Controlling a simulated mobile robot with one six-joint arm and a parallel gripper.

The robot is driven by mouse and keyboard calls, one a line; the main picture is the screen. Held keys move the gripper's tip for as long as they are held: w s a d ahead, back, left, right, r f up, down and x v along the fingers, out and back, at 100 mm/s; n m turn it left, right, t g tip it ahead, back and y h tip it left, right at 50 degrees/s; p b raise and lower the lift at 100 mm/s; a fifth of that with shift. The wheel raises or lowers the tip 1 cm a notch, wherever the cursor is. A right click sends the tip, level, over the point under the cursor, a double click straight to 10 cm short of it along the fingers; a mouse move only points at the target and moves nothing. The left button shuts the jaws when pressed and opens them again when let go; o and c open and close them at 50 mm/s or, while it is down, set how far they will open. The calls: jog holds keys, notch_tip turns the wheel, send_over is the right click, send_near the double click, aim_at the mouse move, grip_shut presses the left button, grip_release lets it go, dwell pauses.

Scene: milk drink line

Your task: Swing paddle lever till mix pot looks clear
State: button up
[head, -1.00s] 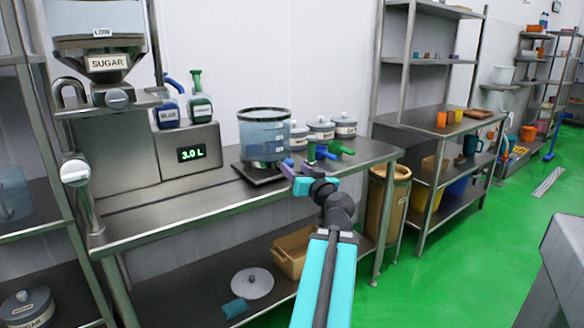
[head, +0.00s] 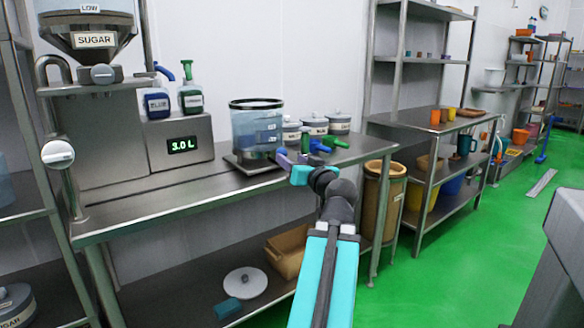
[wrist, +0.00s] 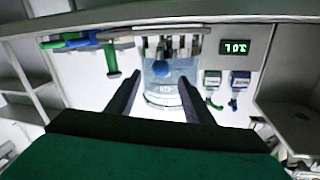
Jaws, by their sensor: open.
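The mix pot (head: 256,128) is a clear, blue-tinted vessel with a dark rim, standing on a dark base on the steel bench. It also shows upside down in the wrist view (wrist: 160,94). Its contents look pale blue, but how well mixed they are is too small to tell. A round blue knob (wrist: 160,69) shows in front of the pot; I cannot tell whether it is the paddle lever. My gripper (head: 286,160) is open and empty, at the pot's lower right in the head view. In the wrist view its fingers (wrist: 160,78) stand apart, framing the pot.
Green and blue handles (head: 318,147) stick out right of the pot, near grey lidded canisters (head: 315,125). A sugar hopper (head: 92,40) and a 3.0 L display (head: 184,145) are left. A tan bin (head: 386,200) stands at the bench's right end.

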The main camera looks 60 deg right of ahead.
jog(key=shift+b+v, duration=2.6)
jog(key=shift+b, duration=0.4)
jog(key=shift+a, duration=0.1)
